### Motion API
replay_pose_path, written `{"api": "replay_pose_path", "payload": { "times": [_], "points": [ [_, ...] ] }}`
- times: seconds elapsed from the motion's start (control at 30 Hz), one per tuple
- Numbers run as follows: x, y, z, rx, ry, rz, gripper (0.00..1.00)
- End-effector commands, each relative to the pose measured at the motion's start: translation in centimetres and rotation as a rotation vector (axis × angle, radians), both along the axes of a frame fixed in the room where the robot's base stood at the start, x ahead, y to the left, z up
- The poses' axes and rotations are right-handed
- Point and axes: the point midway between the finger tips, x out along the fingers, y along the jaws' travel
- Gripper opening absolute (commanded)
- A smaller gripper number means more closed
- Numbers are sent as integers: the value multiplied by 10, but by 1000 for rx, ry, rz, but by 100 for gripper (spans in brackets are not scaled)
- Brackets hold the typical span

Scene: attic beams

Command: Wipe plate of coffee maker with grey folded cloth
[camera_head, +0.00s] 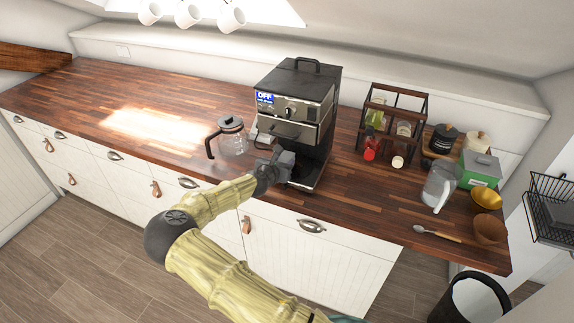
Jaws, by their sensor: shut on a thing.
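The black and silver coffee maker (315,80) stands upright on the wooden counter, with a blue "OFF" label at its upper left front. Its plate (308,180) at the bottom front is partly hidden by my gripper. My gripper (279,163) is at the machine's lower front left. It is shut on a grey thing that looks like the grey folded cloth (287,158), at the left side of the plate. I cannot tell whether the cloth touches the plate. The glass carafe (233,143) stands on the counter left of the machine.
Right of the machine are a dark open rack (393,88) with bottles, a glass pitcher (438,187), a green box (482,168), two bowls and a spoon (437,235). White cups hang above left. The counter's left part is clear. A dark bin stands at the lower right.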

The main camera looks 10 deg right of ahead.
Motion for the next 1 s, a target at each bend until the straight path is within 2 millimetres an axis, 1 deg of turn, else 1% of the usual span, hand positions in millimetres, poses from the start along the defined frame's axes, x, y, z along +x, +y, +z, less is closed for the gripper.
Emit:
{"api": "replay_pose_path", "payload": {
  "times": [0.33, 0.77, 1.0],
  "points": [
    [-1, -2, 1, 0, 0, -1, 19],
    [-17, -24, -1, -2, 1, -3, 19],
    [-18, -26, -2, -1, 0, -2, 19]
  ]
}}
